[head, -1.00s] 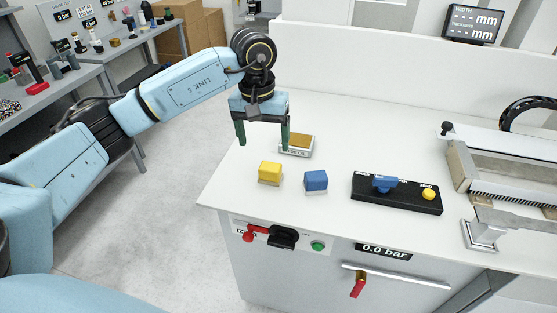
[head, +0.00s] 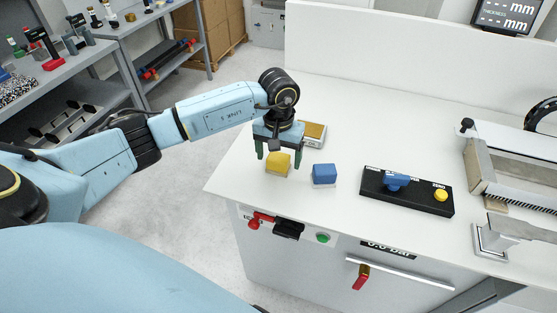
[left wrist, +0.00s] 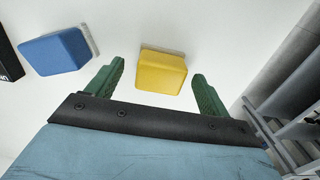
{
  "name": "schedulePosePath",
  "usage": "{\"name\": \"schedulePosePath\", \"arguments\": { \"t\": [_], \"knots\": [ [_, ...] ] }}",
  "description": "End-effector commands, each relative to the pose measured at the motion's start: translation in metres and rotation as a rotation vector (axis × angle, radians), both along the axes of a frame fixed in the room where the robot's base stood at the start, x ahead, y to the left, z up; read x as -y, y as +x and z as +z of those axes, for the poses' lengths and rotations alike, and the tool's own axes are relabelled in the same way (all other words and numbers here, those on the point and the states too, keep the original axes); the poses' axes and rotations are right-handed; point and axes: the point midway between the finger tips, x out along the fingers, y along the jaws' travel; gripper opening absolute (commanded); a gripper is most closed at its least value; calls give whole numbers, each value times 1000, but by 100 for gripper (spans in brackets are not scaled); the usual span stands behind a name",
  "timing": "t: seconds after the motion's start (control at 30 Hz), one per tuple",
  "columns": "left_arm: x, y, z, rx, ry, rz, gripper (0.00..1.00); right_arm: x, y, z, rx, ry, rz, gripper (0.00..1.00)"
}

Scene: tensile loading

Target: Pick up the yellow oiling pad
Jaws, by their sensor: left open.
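The yellow pad (head: 278,163) is a small block near the left end of the white bench top. It also shows in the left wrist view (left wrist: 161,72), between and just beyond the two fingertips. My left gripper (head: 278,160) is open above and behind the pad, its green fingers spread to either side. In the left wrist view the open fingers (left wrist: 157,78) do not touch the pad. My right gripper is not in view.
A blue block (head: 324,174) sits just right of the yellow pad. A tray with a brown top (head: 313,133) lies behind. A black control panel (head: 405,191) and a metal fixture (head: 510,170) stand further right. The bench's left edge is close.

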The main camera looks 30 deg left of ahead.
Motion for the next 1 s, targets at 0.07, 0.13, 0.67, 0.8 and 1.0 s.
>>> {"name": "schedulePosePath", "arguments": {
  "t": [0.07,0.13,0.67,0.8,1.0],
  "knots": [
    [0,0,-10,-1,-1,2,80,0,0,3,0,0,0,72],
    [0,0,-16,-1,-1,2,80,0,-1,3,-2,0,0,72],
    [-1,1,-19,2,-1,1,46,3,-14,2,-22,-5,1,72],
    [-1,1,-19,2,-1,1,31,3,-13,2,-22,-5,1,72],
    [-1,1,-18,3,0,1,30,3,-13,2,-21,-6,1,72]
  ]
}}
